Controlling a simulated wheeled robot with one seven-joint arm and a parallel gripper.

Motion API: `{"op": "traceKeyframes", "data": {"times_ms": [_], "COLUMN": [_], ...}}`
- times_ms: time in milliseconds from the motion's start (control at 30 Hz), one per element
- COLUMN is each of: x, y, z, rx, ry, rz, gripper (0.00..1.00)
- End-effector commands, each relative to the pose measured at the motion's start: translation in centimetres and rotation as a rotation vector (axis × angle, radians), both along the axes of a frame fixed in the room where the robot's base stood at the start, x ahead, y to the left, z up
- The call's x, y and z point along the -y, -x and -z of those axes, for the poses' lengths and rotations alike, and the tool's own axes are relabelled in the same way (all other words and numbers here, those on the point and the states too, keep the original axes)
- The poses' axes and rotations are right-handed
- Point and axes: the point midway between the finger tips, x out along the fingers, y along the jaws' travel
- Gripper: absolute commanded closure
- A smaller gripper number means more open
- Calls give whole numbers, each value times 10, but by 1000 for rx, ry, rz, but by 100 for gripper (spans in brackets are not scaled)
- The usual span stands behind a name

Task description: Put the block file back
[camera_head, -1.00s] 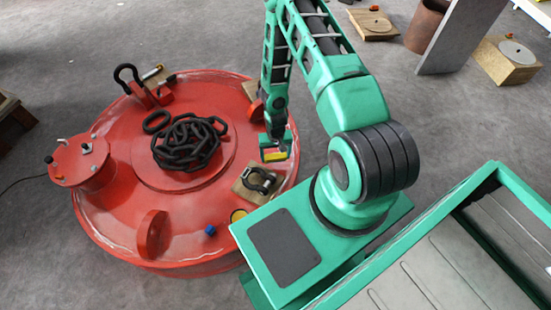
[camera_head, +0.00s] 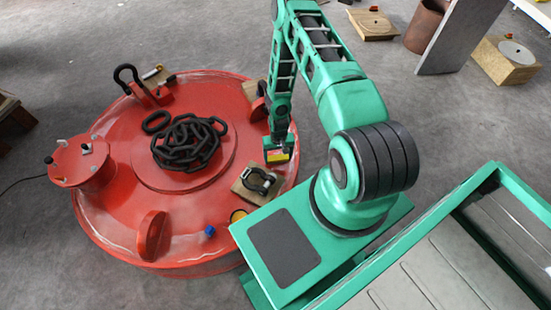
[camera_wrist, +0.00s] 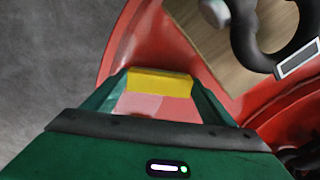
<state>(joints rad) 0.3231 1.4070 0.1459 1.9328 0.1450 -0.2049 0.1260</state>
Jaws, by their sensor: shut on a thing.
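A small block with a yellow face and a pinkish-red part, which I take as the block file (camera_wrist: 160,82), sits between the fingers of my gripper (camera_wrist: 157,98) in the wrist view. My gripper is shut on it. In the head view my gripper (camera_head: 279,148) hangs over the right rim of the red lifting magnet (camera_head: 110,215), with the block's yellow edge (camera_head: 278,156) showing under it. I cannot tell whether the block touches the magnet.
A wooden board with a dark shackle (camera_head: 262,181) lies just in front of my gripper. A black chain (camera_head: 188,143) is heaped in the magnet's middle. A red lug (camera_head: 152,236) and a blue piece (camera_head: 209,231) are on the front part. Grey floor lies beyond the rim.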

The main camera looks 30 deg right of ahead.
Motion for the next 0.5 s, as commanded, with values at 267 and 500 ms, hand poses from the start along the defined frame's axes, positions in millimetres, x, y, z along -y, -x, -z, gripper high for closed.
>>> {"op": "traceKeyframes", "data": {"times_ms": [267, 500], "x": [0, 0], "y": [0, 0], "z": [1, -1], "rx": [0, 0], "ry": [0, 0], "rz": [0, -1], "gripper": [4, 4]}}
